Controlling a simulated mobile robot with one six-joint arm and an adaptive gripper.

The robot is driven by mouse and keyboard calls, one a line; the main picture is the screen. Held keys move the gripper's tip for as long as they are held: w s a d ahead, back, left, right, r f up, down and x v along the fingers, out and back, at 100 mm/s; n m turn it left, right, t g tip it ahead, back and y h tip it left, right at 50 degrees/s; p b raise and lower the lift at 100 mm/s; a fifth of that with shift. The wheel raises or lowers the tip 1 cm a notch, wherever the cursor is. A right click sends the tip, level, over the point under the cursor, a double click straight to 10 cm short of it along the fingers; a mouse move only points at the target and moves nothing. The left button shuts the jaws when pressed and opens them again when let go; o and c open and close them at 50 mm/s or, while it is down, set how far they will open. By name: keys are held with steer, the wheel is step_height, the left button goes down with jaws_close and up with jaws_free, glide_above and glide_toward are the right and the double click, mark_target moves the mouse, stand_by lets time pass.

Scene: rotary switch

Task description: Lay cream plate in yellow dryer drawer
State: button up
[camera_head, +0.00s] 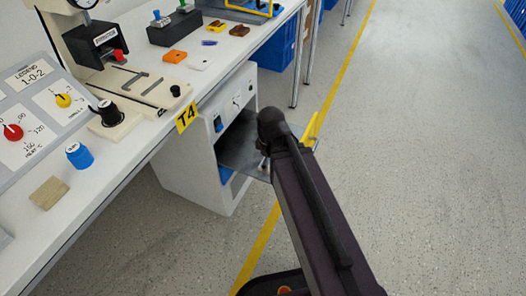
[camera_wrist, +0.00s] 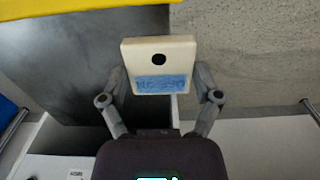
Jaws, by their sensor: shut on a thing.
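The cream plate (camera_wrist: 160,51), a square block with a black hole and a blue label, is between the fingers of my gripper (camera_wrist: 159,80) in the wrist view. My gripper is shut on it. The dryer drawer (camera_wrist: 85,60) is pulled out, with a grey floor and a yellow front (camera_wrist: 85,14). The plate appears over the drawer's right edge, with floor showing to its right; its height above the drawer is unclear. In the head view the drawer (camera_head: 240,150) and its yellow front (camera_head: 310,130) are partly hidden by my arm, and the held plate is hidden.
The drawer's white cabinet (camera_head: 196,170) stands under the white workbench (camera_head: 110,165). On the bench are an orange plate (camera_head: 175,57), a white plate (camera_head: 200,64), a blue-capped part (camera_head: 79,156) and a tan block (camera_head: 49,193). Open floor (camera_head: 430,150) lies to the right.

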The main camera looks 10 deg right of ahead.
steer(key=shift+a+f+b, duration=0.15)
steer(key=shift+f+b, duration=0.45)
steer(key=shift+f, duration=0.45)
steer(key=w+d, duration=0.1)
steer(key=w, duration=0.4)
steer(key=w+d+f+b, duration=0.1)
steer(key=w, duration=0.4)
steer(key=w+d, duration=0.2)
steer(key=w, duration=0.3)
steer(key=shift+w+d+f, duration=0.1)
steer(key=shift+w+f, duration=0.1)
steer(key=shift+w, duration=0.05)
steer(key=shift+b, duration=0.3)
steer(key=shift+f+b, duration=1.75)
steer(key=shift+f, duration=0.05)
steer(key=shift+f, duration=0.15)
steer(key=o, duration=1)
